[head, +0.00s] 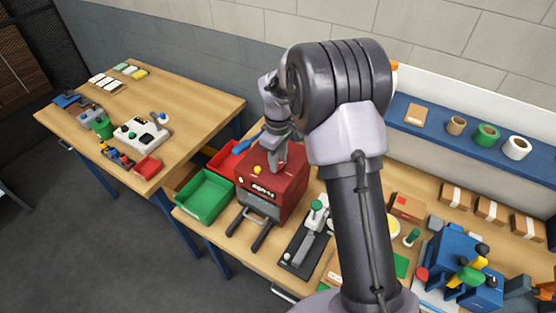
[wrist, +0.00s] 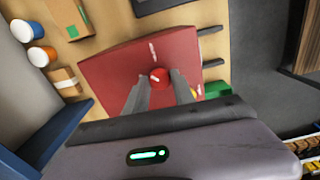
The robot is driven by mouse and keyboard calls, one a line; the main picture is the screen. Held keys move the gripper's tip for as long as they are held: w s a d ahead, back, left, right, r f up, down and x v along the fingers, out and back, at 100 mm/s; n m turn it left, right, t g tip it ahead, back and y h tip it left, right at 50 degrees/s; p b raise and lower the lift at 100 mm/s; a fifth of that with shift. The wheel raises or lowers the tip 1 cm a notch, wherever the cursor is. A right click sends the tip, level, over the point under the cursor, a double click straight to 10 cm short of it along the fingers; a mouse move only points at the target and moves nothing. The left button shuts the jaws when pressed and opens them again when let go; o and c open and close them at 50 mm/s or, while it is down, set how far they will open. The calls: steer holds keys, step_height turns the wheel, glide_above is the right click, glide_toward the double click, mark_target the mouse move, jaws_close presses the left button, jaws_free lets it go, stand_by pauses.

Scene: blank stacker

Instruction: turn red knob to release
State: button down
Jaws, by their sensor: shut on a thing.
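The red machine (head: 290,195) stands on the workbench, and its red top (wrist: 115,65) fills the middle of the wrist view. The round red knob (wrist: 158,76) with a white line sits on that top. My gripper (wrist: 160,78) has its two grey fingers on either side of the knob and is shut on it. In the head view my gripper (head: 280,163) reaches down to the machine's top and hides the knob. A yellow button (head: 257,170) is near the machine's front edge. Two dark rails (head: 262,236) stick out from the front.
A green bin (head: 205,196) and a red bin (head: 223,158) stand left of the machine. A dark press-like fixture (head: 305,246) stands close on its right. A blue shelf (head: 449,130) with rolls runs behind. Another table (head: 195,98) stands at the left.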

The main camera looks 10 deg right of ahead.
steer(key=m+b, duration=0.1)
steer(key=m, duration=0.3)
steer(key=shift+m+b, duration=0.4)
steer(key=shift+m, duration=1.7)
steer(key=c, duration=1.1)
jaws_free()
steer(key=shift+o, duration=0.2)
step_height(320, 180, up, 18)
steer(key=p, duration=0.3)
steer(key=shift+f, duration=0.25)
